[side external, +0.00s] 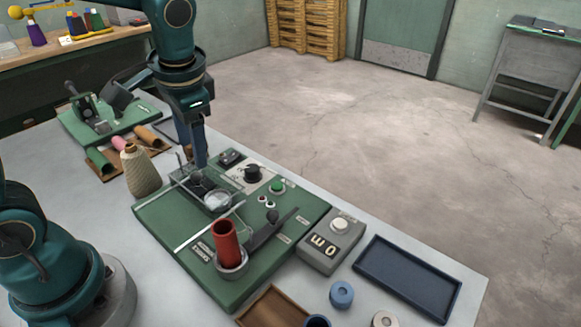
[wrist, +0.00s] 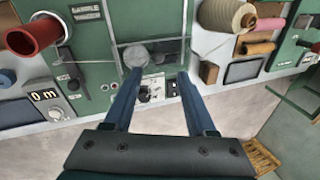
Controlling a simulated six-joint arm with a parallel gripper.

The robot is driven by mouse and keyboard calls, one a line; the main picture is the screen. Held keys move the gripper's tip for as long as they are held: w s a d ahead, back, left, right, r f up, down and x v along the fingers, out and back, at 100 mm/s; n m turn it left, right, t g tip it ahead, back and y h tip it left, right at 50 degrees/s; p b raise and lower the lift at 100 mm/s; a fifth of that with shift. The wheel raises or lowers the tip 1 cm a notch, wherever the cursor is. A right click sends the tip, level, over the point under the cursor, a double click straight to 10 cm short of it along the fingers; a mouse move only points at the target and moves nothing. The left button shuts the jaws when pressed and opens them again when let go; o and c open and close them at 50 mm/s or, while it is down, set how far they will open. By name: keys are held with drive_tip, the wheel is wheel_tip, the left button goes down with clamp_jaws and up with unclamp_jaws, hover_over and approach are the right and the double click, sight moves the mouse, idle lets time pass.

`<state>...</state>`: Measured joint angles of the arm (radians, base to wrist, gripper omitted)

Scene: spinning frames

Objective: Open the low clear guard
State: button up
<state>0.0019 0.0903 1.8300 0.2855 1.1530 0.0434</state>
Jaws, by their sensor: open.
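My gripper (side external: 200,164) points down at the back-left part of the guard. In the wrist view my gripper (wrist: 158,74) is open, its two fingers spread with nothing between them. The left fingertip appears close to the round grey part. Whether either finger touches the guard I cannot tell.
A red tube (side external: 226,241) stands at the machine's front. A cream yarn cone (side external: 140,172) stands left of the guard. A grey counter box (side external: 331,242), a blue tray (side external: 408,278) and a brown tray (side external: 272,308) lie right and in front. Knobs and buttons sit behind the guard.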

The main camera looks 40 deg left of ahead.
sight(196, 174)
drive_tip(key=shift+f+g, duration=0.3)
drive_tip(key=shift+f, duration=0.45)
drive_tip(key=shift+x, duration=2.4)
clamp_jaws()
